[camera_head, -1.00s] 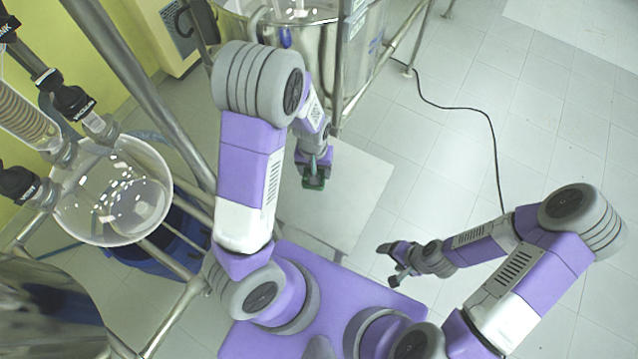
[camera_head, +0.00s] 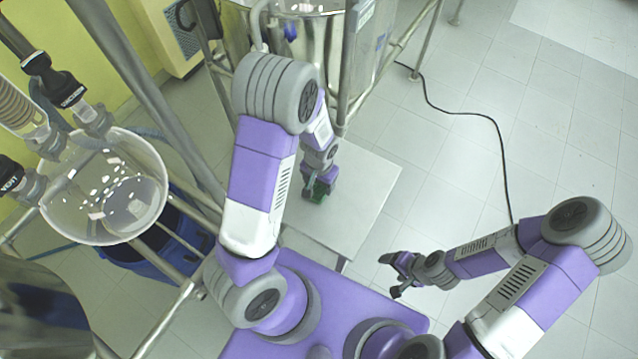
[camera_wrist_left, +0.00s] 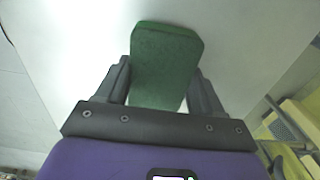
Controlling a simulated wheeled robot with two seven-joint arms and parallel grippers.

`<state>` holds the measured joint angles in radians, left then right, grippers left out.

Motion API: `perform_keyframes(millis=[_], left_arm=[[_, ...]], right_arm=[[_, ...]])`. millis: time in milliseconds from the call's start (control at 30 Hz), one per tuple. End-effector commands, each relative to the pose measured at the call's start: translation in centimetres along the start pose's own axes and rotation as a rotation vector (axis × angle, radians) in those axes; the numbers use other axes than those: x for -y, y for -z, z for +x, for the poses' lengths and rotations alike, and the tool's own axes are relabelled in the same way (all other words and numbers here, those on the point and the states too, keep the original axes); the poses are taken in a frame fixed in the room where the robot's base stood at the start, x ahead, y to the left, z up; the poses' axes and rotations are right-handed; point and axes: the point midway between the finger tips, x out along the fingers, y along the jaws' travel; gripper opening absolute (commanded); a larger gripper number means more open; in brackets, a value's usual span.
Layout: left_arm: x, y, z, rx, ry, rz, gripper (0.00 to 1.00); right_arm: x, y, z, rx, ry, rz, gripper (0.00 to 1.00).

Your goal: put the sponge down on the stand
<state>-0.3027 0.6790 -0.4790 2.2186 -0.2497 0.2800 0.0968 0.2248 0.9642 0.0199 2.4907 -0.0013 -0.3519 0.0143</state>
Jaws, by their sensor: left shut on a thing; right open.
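The green sponge (camera_wrist_left: 165,62) is between the two fingers of my left gripper (camera_wrist_left: 164,88) in the left wrist view. In the head view my left gripper (camera_head: 318,188) is over the pale top of the stand (camera_head: 362,195), with a small green part of the sponge (camera_head: 319,195) showing. The stand's surface fills the space behind the sponge in the wrist view. I cannot tell whether the sponge touches it. My right gripper (camera_head: 396,275) is open and empty, over the floor to the right of the stand.
A round glass vessel (camera_head: 105,190) hangs in a metal frame at the left, with a blue bin (camera_head: 165,245) below. A black cable (camera_head: 490,118) lies on the open tiled floor at right.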

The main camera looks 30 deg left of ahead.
Motion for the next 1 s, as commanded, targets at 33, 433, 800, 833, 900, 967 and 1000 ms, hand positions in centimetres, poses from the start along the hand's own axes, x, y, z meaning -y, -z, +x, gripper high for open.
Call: perform_keyframes(millis=[33, 433, 800, 833, 900, 967, 1000], left_arm=[[-0.01, -0.04, 0.79, 0.002, 0.0, 0.0, 0.43], [-0.03, 0.02, 1.33, -0.001, 0.0, -0.001, 0.43], [-0.03, 0.01, 1.16, -0.001, 0.0, -0.001, 0.93], [-0.02, 0.01, 1.16, 0.0, 0.0, -0.001, 0.93], [-0.02, 0.01, 1.04, -0.001, 0.0, -0.001, 0.93], [-0.02, 0.01, 0.73, -0.001, 0.0, -0.001, 0.93], [-0.03, 0.06, 0.34, -0.002, -0.001, -0.001, 0.93]], right_arm=[[-0.09, 0.01, 0.25, 0.0, 0.0, 0.0, 0.74], [-0.23, 0.02, 0.6, 0.0, 0.0, 0.0, 0.74], [-0.17, 0.02, 0.46, 0.0, 0.0, 0.0, 0.74], [-0.17, 0.02, 0.45, 0.0, 0.0, 0.0, 0.74], [-0.13, 0.01, 0.35, 0.0, 0.0, 0.0, 0.74], [-0.04, 0.0, 0.1, 0.0, 0.0, 0.0, 0.74], [0.01, 0.0, -0.03, 0.0, 0.0, 0.0, 0.74]])
